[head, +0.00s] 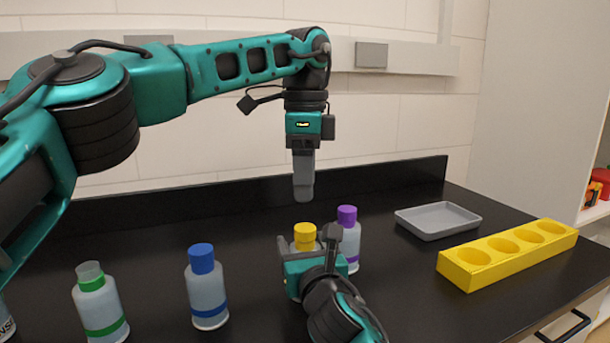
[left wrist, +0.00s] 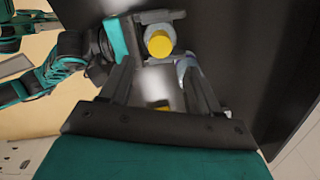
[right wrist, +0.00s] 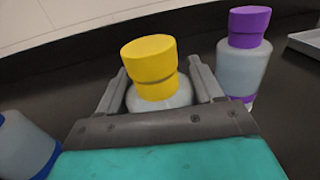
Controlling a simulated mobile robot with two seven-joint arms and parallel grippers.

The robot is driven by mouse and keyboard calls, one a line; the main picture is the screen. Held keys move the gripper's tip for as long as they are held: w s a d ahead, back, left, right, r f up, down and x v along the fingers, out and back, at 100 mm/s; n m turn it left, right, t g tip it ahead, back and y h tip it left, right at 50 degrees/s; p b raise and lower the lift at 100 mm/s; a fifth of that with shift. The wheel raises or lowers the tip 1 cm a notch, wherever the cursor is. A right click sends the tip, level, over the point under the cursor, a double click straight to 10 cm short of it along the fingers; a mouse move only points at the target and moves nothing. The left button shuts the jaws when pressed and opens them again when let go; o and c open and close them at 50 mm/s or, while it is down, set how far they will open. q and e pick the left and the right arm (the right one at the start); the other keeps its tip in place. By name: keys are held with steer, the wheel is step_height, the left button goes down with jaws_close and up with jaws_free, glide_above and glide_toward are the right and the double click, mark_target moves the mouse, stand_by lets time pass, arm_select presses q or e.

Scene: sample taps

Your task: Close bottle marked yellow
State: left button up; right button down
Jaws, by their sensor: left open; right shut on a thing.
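The bottle marked yellow has a yellow cap (head: 305,233) on its neck. Its pale shoulder shows in the right wrist view (right wrist: 158,99), where the cap has a broad upper part over a narrower lower band; I cannot tell whether it is tight. My right gripper (head: 310,258) is shut around the bottle's body below the cap and hides much of it. My left gripper (head: 303,192) is open and empty, pointing down above the yellow cap with a clear gap. In the left wrist view the cap (left wrist: 159,43) lies beyond the left fingertips.
A purple-capped bottle (head: 349,240) stands close to the right of the held bottle. A blue-capped bottle (head: 207,289) and a green-marked bottle (head: 101,304) stand left. A grey tray (head: 438,233) and yellow rack (head: 462,281) with empty holes are at right.

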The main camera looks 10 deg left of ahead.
mark_target(305, 227)
arm_select(q)
steer(key=shift+n, duration=0.3)
steer(key=shift+f, duration=4)
steer(key=shift+c, duration=0.3)
